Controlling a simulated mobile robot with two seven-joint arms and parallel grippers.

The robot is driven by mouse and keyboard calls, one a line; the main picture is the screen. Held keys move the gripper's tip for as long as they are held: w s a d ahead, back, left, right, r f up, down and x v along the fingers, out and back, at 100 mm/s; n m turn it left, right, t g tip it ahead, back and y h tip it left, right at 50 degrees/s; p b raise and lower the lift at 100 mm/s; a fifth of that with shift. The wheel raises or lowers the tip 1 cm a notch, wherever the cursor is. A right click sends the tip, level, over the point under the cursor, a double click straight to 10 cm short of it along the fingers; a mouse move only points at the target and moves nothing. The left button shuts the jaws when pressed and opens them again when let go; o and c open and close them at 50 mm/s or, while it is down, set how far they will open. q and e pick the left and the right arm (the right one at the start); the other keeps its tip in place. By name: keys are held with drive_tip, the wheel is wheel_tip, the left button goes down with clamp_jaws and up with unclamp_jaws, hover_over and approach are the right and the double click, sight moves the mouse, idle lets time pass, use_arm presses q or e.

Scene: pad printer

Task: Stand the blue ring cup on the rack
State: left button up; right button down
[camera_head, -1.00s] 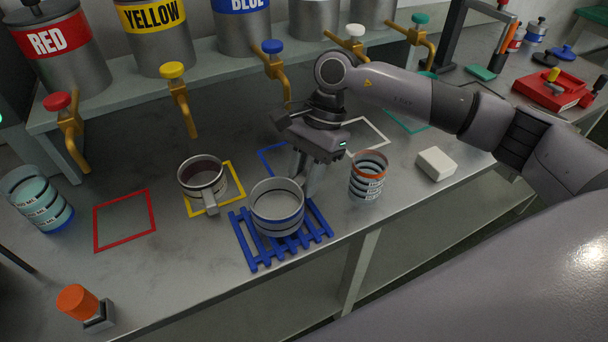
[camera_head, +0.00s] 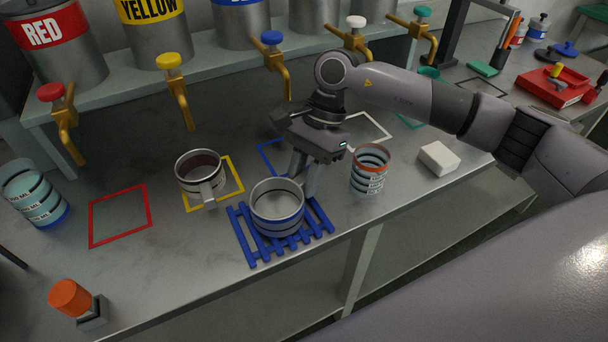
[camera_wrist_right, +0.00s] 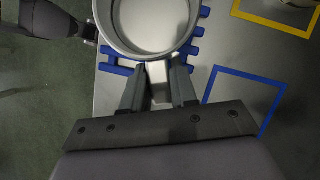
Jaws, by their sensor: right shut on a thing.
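The blue ring cup (camera_head: 277,211) is a grey metal mug with a blue band. It is upright over the blue slatted rack (camera_head: 243,247), and I cannot tell whether its base touches the slats. My right gripper (camera_head: 304,179) is shut on the cup's handle from the back right. The right wrist view shows the gripper's fingers (camera_wrist_right: 158,88) on both sides of the handle, with the cup's round rim (camera_wrist_right: 148,50) just beyond and the rack (camera_wrist_right: 118,68) under it. The cup hides the rack's middle.
A metal mug (camera_head: 201,174) stands in the yellow square to the left. An orange-rimmed striped cup (camera_head: 369,172) stands close to the right of my gripper. A white block (camera_head: 439,158) lies farther right. Taps hang behind. The red square (camera_head: 119,214) is empty.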

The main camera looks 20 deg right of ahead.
drive_tip(key=shift+f+b, duration=0.35)
drive_tip(key=shift+f, duration=0.05)
drive_tip(key=c, duration=0.8)
unclamp_jaws()
drive_tip(key=shift+r+p, duration=1.4)
drive_tip(key=shift+r, duration=1.7)
drive_tip(key=shift+s+f, duration=0.1)
